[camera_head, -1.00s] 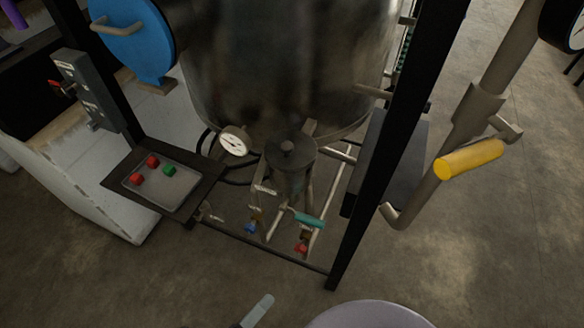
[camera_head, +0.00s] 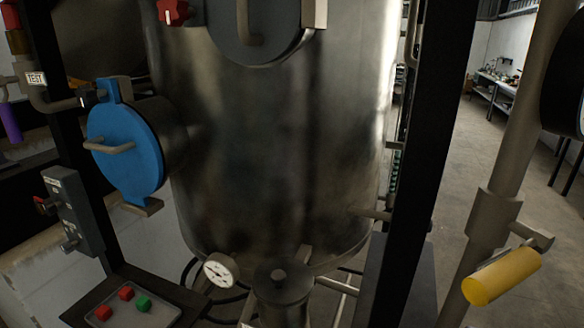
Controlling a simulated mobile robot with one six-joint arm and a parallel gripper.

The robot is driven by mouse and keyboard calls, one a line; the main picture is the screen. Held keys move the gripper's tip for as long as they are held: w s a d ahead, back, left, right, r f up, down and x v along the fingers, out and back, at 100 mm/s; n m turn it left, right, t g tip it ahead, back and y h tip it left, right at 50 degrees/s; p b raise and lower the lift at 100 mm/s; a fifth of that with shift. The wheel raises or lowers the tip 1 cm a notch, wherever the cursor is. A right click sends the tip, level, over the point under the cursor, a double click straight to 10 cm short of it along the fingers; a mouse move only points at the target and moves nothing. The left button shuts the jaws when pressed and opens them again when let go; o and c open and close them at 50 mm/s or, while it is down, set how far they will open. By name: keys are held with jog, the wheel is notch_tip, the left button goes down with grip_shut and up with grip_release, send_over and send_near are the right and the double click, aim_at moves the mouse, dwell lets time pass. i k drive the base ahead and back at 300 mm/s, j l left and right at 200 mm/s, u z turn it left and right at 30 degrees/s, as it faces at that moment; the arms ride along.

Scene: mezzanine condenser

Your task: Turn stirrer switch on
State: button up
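A grey switch box (camera_head: 73,208) is fixed to the black frame post at the left. It has small pale labels, too small to read. A red switch (camera_head: 45,205) sticks out from its left side, and a grey knob (camera_head: 70,244) sits lower on it. I cannot tell from the labels which one is the stirrer switch, or what position each is in. My gripper is not in view.
A large metal vessel (camera_head: 285,150) fills the middle, with a blue hatch (camera_head: 125,155) on its left. A tray (camera_head: 165,318) holds two red blocks and a green one. A gauge (camera_head: 221,270) sits below the vessel. A yellow handle (camera_head: 502,277) juts out at right.

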aim_at(50, 209)
jog(key=l+u, duration=0.15)
jog(key=l, duration=1.55)
jog(key=i+l, duration=0.25)
jog(key=l, duration=0.15)
jog(key=i+l+u, duration=0.1)
jog(key=i+l, duration=0.2)
jog(key=u, duration=1.95)
jog(key=i+j+z, duration=0.2)
jog(key=j, duration=0.8)
jog(key=j+z, duration=0.25)
jog(key=j, duration=0.75)
jog(key=i+j, duration=0.2)
jog(key=i, duration=0.3)
jog(key=i+j, duration=0.25)
jog(key=i, duration=0.3)
jog(key=i+j+z, duration=0.1)
jog(key=i, duration=0.4)
jog(key=i+j, duration=0.4)
jog(key=i+l+z, duration=0.05)
jog(key=i, duration=0.1)
